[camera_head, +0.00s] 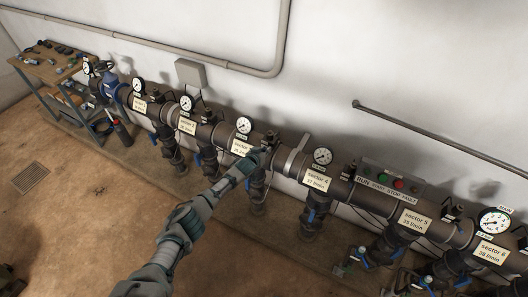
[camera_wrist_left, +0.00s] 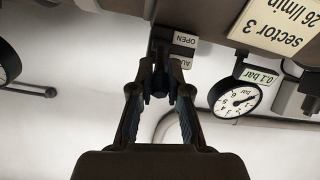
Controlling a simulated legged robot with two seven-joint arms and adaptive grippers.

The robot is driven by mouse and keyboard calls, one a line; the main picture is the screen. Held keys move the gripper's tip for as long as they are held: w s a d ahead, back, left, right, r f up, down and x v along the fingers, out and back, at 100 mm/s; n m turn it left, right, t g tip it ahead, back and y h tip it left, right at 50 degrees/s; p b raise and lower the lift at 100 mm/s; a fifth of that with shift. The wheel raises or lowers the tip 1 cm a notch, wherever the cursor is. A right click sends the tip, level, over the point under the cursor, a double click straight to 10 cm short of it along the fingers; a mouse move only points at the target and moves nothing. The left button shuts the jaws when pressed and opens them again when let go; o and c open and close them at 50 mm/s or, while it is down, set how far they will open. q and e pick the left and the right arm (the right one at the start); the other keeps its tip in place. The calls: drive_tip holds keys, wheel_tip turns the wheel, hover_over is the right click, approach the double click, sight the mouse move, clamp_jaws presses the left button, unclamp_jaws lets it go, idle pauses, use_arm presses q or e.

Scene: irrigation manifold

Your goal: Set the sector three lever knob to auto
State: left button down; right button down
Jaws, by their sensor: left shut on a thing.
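The sector 3 label (camera_head: 240,147) is on the manifold pipe near the middle of the head view, with a pressure gauge (camera_head: 244,125) above it. My left gripper (camera_head: 265,149) reaches the pipe just right of that label. In the left wrist view, which is upside down, my left gripper (camera_wrist_left: 160,78) is shut on the small dark lever knob (camera_wrist_left: 159,84). Beside the fingers are an OPEN plate (camera_wrist_left: 185,40) and a plate (camera_wrist_left: 181,62) showing only "AU", the rest hidden by a finger. The knob's exact angle is hard to tell. My right gripper is not in view.
The manifold pipe (camera_head: 345,189) runs across the head view with gauges, labels and blue-handled valves. A control box (camera_head: 391,182) with buttons stands behind it at right. A wooden workbench (camera_head: 62,72) with parts is at far left. The floor (camera_head: 95,205) at left is mostly clear.

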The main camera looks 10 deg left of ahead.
use_arm(q)
drive_tip(key=shift+w+a+r, duration=0.15)
drive_tip(key=shift+a+r, duration=0.05)
drive_tip(key=shift+r, duration=0.1)
drive_tip(key=c, duration=1.6)
unclamp_jaws()
drive_tip(key=o, duration=0.5)
drive_tip(key=shift+d, duration=0.15)
drive_tip(key=shift+c, duration=0.2)
drive_tip(key=shift+f, duration=0.2)
drive_tip(key=shift+s, duration=0.8)
drive_tip(key=v, duration=1)
drive_tip(key=shift+a+r, duration=0.2)
drive_tip(key=shift+r, duration=0.15)
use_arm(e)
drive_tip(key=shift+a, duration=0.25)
